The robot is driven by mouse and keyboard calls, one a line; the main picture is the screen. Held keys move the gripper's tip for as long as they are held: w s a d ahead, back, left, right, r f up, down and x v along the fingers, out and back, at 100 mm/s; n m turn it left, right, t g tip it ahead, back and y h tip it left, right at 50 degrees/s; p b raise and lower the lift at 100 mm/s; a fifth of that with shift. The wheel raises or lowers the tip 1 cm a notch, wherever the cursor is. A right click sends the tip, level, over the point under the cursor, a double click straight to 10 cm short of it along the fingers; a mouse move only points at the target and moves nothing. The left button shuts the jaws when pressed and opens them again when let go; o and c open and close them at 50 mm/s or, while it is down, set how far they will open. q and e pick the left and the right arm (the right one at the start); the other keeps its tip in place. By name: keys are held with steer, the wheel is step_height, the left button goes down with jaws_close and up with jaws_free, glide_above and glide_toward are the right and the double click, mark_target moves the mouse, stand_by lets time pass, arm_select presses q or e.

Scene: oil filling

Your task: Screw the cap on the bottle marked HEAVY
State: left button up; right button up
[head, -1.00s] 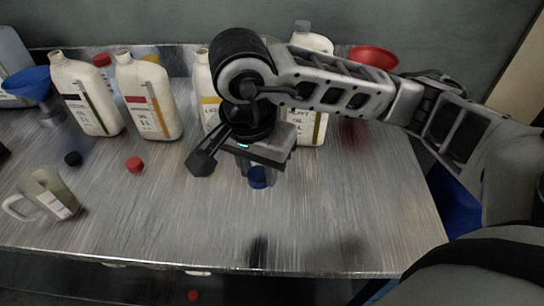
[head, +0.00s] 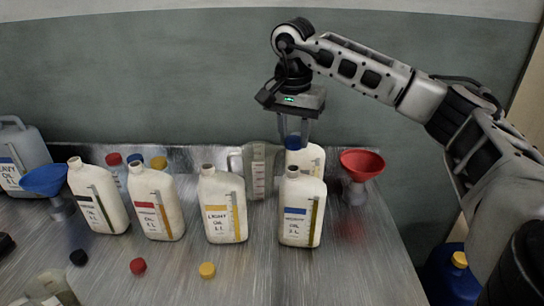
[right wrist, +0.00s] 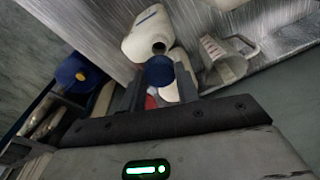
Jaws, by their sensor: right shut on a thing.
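My right gripper (head: 293,125) is shut on the blue cap (head: 292,142), held between its fingertips. The cap also shows in the right wrist view (right wrist: 158,70). A white bottle with a blue label (head: 302,208) stands upright at the right of the bottle row. Its uncapped neck (head: 292,170) shows below the cap in the head view, apart from it. In the right wrist view its open mouth (right wrist: 158,46) lies just beyond the cap. The label's wording is too small to read surely. My left gripper is not in view.
A white bottle (head: 310,158) and a clear measuring jug (head: 262,172) stand behind. A red funnel (head: 362,162) is to the right. Other bottles, including one marked LIGHT (head: 224,208), stand left. Loose yellow (head: 207,270), red (head: 138,266) and black (head: 78,257) caps lie in front.

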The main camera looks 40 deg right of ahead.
steer(key=shift+d+r, duration=0.1)
steer(key=shift+d, duration=0.1)
steer(key=shift+w+f+b, duration=0.1)
steer(key=shift+f+b, duration=0.3)
steer(key=shift+f, duration=0.3)
step_height(320, 180, down, 2)
steer(key=shift+f+b, duration=0.25)
steer(key=shift+b, duration=0.65)
steer(key=shift+f+b, duration=0.4)
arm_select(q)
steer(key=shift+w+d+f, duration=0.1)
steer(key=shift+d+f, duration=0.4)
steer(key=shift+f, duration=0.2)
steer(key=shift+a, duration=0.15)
arm_select(e)
steer(key=shift+f, duration=0.25)
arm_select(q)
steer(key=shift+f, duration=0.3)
arm_select(e)
steer(key=shift+f, duration=0.95)
